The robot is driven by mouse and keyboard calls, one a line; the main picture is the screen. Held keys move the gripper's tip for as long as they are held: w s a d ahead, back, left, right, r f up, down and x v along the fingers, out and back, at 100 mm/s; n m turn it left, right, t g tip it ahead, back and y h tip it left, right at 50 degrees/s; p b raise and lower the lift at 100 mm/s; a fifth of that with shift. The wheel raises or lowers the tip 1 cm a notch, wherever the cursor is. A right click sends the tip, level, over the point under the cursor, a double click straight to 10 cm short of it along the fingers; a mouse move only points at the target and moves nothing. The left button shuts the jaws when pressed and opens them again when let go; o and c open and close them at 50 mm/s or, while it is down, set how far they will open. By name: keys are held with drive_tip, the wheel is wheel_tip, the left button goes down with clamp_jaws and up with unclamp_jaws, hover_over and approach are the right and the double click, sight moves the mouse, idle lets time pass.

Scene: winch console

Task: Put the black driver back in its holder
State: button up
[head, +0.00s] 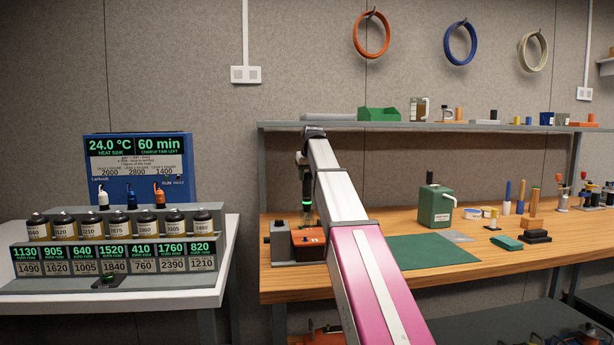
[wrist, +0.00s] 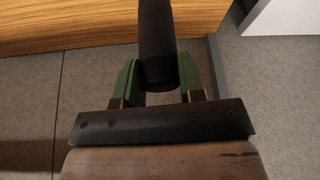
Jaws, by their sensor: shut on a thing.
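My gripper (wrist: 158,85) is shut on the black driver (wrist: 157,40), with its green fingers on both sides of the dark round body. A grey block (head: 279,242) stands just left of the orange one. I cannot tell which of these is the holder.
My arm crosses the wooden bench (head: 470,250) and hides part of it. A green mat (head: 420,250) and a green canister (head: 436,205) are to its right. A shelf (head: 480,127) runs above. A white table (head: 120,285) with displays and bottles stands left, across a gap.

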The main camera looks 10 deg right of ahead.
sight(307, 183)
drive_tip(key=shift+f, duration=0.1)
idle(0.3)
drive_tip(key=shift+f, duration=1.1)
drive_tip(key=shift+f, duration=0.45)
drive_tip(key=o, duration=1.2)
